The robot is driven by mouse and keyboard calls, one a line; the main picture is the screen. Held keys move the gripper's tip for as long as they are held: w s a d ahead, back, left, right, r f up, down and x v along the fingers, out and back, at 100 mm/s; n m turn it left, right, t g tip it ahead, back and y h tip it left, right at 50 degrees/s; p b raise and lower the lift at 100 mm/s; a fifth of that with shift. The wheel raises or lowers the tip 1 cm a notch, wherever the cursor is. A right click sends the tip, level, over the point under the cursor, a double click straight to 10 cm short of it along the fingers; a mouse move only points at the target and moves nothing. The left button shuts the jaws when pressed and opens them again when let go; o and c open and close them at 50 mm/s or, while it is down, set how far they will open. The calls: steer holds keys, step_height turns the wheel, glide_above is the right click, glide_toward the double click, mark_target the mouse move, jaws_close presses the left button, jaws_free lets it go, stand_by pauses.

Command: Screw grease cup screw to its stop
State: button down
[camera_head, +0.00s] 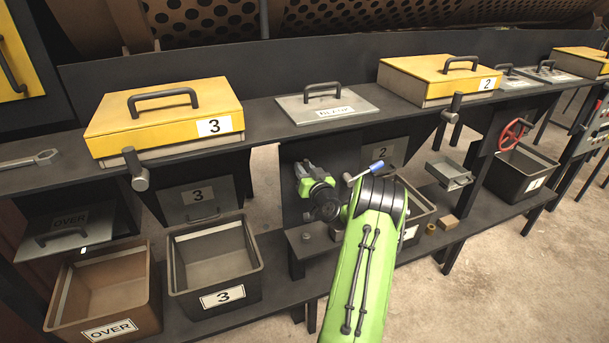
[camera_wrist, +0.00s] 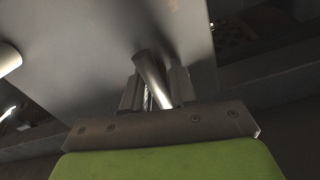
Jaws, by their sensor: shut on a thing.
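In the wrist view, my gripper (camera_wrist: 155,88) is shut on a short round metal rod (camera_wrist: 149,66), which I take to be the grease cup screw. One finger lies on each side of the rod, and the rod leans in the picture. Behind it is a smooth grey plate (camera_wrist: 90,50). How far the screw sits in its seat cannot be seen. In the head view, my green arm reaches to a dark upright panel (camera_head: 340,155) under the shelf.
A grey bin (camera_head: 235,295) marked 3 and a brown bin (camera_head: 125,325) marked OVER stand at lower left. A red handwheel (camera_head: 511,135) is at right. Open floor (camera_head: 500,270) lies at lower right.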

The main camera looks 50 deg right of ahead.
steer(key=c, duration=1.7)
jaws_free()
steer(key=shift+m+b, duration=0.65)
steer(key=shift+m, duration=1.55)
steer(key=o, duration=0.9)
steer(key=shift+s, duration=0.1)
steer(key=b+v, duration=0.5)
steer(key=v, duration=1)
steer(key=shift+s+a, duration=0.2)
steer(key=shift+s, duration=0.05)
